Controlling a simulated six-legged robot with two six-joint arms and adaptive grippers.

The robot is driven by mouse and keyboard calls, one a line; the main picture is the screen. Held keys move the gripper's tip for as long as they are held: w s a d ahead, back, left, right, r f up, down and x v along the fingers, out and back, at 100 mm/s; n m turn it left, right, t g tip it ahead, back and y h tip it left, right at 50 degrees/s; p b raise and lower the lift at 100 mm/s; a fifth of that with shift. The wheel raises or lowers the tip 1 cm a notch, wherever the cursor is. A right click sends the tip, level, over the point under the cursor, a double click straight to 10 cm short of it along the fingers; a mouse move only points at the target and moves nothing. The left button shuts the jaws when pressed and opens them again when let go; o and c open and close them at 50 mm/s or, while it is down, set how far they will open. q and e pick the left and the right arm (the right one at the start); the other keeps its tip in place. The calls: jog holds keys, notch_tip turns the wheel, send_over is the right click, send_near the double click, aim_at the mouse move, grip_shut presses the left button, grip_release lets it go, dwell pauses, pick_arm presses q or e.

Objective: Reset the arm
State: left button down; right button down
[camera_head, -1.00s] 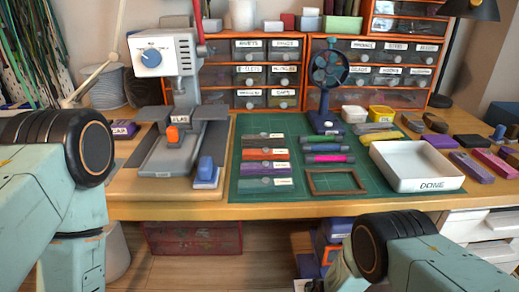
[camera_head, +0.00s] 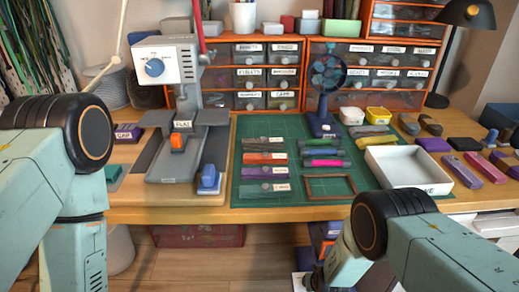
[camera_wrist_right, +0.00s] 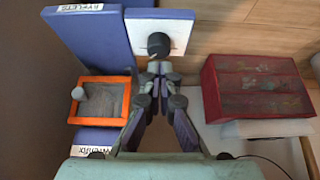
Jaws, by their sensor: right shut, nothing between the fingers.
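My right arm (camera_head: 400,240) comes in from the lower right in the head view, its dark round joint in front of the bench edge. In the right wrist view my right gripper (camera_wrist_right: 158,72) is shut and empty, its fingertips together just below a dark round knob (camera_wrist_right: 158,44) on a white panel. I cannot tell whether they touch it. My left arm (camera_head: 60,150) stands at the left of the head view, in front of the bench; its gripper is out of the picture.
A grey press (camera_head: 170,150), a green mat (camera_head: 245,135) with cords and a white tray (camera_head: 408,184) are on the bench. In the right wrist view a blue cabinet (camera_wrist_right: 90,40) with an orange-framed drawer (camera_wrist_right: 103,100) is at left, a red box (camera_wrist_right: 255,88) at right.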

jog(key=shift+s, duration=0.1)
jog(key=s+d+r+g+p, duration=0.1)
jog(key=s+d+r+g, duration=0.1)
jog(key=s, duration=0.9)
jog(key=s+d+r+g+p, duration=0.1)
jog(key=s+d+r, duration=0.15)
jog(key=s, duration=0.75)
jog(key=s+d+r+g+p, duration=0.1)
jog(key=s+r+p, duration=0.1)
jog(key=s+r, duration=0.4)
jog(key=s+r+m+g+p, duration=0.1)
jog(key=s+r+p, duration=0.2)
jog(key=s+r, duration=0.4)
notch_tip(320, 180, up, 6)
jog(key=shift+d+f+g, duration=0.15)
jog(key=shift+d+g, duration=0.2)
jog(key=shift+g, duration=0.05)
